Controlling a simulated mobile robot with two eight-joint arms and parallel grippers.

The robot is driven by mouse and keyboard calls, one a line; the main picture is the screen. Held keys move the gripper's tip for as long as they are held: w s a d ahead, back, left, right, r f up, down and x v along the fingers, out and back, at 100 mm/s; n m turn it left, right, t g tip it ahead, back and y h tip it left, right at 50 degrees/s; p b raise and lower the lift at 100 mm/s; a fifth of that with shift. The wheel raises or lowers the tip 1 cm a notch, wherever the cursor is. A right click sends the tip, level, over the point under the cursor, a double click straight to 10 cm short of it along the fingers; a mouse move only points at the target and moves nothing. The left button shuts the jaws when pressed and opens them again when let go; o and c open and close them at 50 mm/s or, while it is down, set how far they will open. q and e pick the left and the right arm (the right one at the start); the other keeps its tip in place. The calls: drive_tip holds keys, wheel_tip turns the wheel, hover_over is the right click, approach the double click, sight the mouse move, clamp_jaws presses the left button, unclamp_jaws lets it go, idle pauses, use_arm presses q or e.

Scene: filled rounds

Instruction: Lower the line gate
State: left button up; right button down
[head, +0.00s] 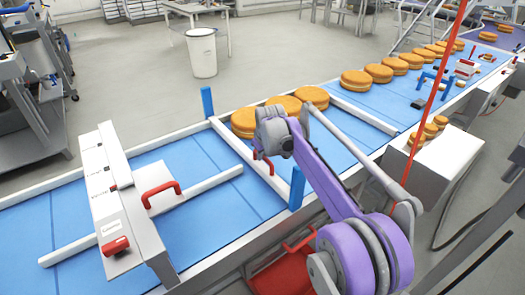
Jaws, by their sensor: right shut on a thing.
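The line gate is a white bar (233,141) that spans the blue conveyor between two blue posts, one at the far edge (207,101) and one at the near edge (297,187). The bar looks low against the posts; the gap under it cannot be judged. A small red grip (269,165) shows at the bar. My right gripper (263,156), on the lavender arm, reaches down there and is shut on the grip; its fingertips are mostly hidden by the wrist. My left gripper is out of view.
Several orange filled rounds (356,82) line the belt; the front ones (244,122) stand close behind the gate. A white machine (118,195) with a red handle (161,193) straddles the belt at left. A red bin (285,272) is below the near edge. Small rounds sit on a side box (440,160).

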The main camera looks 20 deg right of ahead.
drive_tip(key=shift+s+f, duration=0.1)
drive_tip(key=shift+f, duration=0.1)
drive_tip(key=c, duration=0.8)
unclamp_jaws()
drive_tip(key=shift+r, duration=0.1)
drive_tip(key=v, duration=1)
drive_tip(key=shift+r, duration=0.35)
drive_tip(key=shift+s+a, duration=0.1)
drive_tip(key=shift+s, duration=0.1)
